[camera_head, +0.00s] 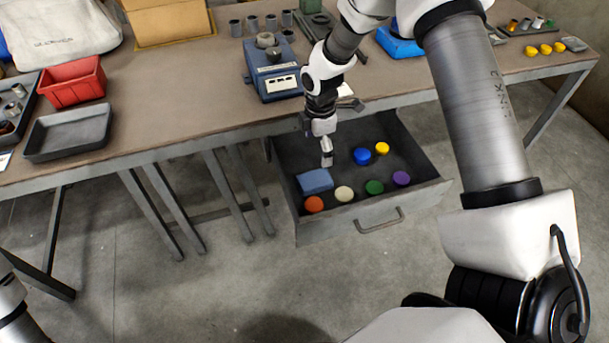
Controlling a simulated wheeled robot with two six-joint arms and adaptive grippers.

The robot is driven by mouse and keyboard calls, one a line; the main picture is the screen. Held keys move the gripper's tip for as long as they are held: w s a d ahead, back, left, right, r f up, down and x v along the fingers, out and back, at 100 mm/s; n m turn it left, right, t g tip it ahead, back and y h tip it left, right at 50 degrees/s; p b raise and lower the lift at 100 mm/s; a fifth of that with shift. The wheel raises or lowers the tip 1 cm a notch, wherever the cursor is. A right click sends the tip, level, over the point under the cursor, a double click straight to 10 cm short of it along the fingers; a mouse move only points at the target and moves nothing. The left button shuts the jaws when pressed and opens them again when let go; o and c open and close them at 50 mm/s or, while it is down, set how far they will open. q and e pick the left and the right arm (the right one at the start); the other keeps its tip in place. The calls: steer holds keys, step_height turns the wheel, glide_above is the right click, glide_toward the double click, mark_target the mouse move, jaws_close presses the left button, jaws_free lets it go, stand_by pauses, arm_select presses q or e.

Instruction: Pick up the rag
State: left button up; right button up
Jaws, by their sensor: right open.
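The rag (316,181) is a folded blue cloth lying in the left part of the open drawer (345,227). My right gripper (327,160) points down into the drawer, just above and behind the rag's right end. It looks empty; its fingers are small in this view, and I cannot tell whether they touch the rag. Only a part of my left arm shows at the lower left edge; its gripper is out of view.
Coloured caps lie in the drawer, among them an orange one (314,204), a green one (374,187) and a blue one (362,156). The bench (180,75) above carries a blue device (272,72), a black tray (68,133) and a red bin (73,82).

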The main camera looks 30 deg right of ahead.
steer(key=b, duration=0.5)
glide_above(315, 178)
steer(key=f, duration=0.5)
steer(key=shift+s+d+f, duration=0.1)
steer(key=shift+s+f, duration=0.15)
steer(key=shift+f, duration=0.05)
steer(key=f, duration=0.7)
steer(key=shift+w+f, duration=0.2)
steer(key=shift+w, duration=0.05)
steer(key=c, duration=1.1)
